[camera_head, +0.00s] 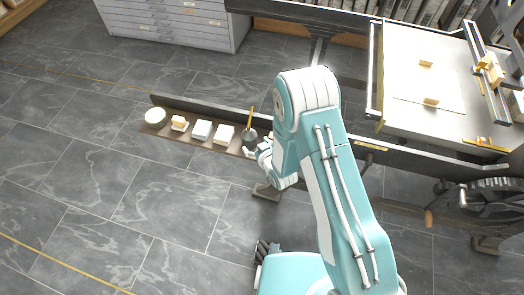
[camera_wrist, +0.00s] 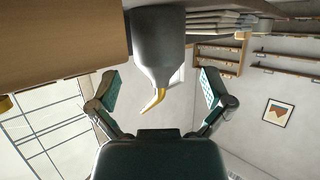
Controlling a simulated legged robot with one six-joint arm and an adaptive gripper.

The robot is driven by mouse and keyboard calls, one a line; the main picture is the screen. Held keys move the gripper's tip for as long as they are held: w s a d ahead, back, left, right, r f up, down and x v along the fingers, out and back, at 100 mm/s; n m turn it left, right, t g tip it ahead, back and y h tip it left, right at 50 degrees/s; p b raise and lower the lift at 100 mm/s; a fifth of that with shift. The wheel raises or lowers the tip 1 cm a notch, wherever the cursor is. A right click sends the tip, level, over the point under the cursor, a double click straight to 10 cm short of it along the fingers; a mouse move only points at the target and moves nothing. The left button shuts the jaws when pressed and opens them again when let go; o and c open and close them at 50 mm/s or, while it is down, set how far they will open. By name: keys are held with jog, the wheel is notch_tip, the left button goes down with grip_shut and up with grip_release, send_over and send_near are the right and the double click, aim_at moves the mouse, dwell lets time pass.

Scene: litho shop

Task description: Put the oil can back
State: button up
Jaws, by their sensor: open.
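The oil can (camera_head: 249,136) is dark grey with a thin yellow spout. In the head view it stands upright at the right end of a row of things on a narrow brown shelf, partly covered by my arm. In the wrist view the can (camera_wrist: 158,40) appears inverted at top centre, its yellow spout bent towards my palm. My gripper (camera_wrist: 159,75) is open, with one finger on each side of the can's line and visible gaps to both. I see no contact.
The shelf (camera_head: 190,140) also holds a round pale tin (camera_head: 155,116), a tan-topped block (camera_head: 179,123) and white blocks (camera_head: 201,130). A press bed (camera_head: 405,119) lies to the right. A drawer cabinet (camera_head: 170,20) stands at the back. The floor at left is clear.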

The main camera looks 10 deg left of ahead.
jog(key=v, duration=0.6)
jog(key=shift+s+d, duration=0.2)
jog(key=shift+s, duration=0.1)
jog(key=shift+r, duration=0.1)
jog(key=w+d+r+m+h, duration=0.25)
jog(key=d+r, duration=0.45)
jog(key=r, duration=0.4)
jog(key=w+d+r+m+h, duration=0.1)
jog(key=d+r+h, duration=0.3)
jog(key=d+r, duration=0.55)
jog(key=s+d+r+m+g+h, duration=0.1)
jog(key=s+d+r+m+g, duration=0.1)
jog(key=s+d+r, duration=0.2)
jog(key=s+d+r+m+g+h, duration=0.1)
jog(key=s+d+r, duration=0.3)
jog(key=s+r, duration=0.7)
jog(key=s+m+g, duration=0.1)
jog(key=s, duration=0.6)
jog(key=shift+s+d+r+g, duration=0.2)
jog(key=shift+s+r+g, duration=0.05)
jog(key=shift+s+g, duration=0.05)
jog(key=shift+d+m, duration=0.1)
jog(key=shift+m, duration=0.25)
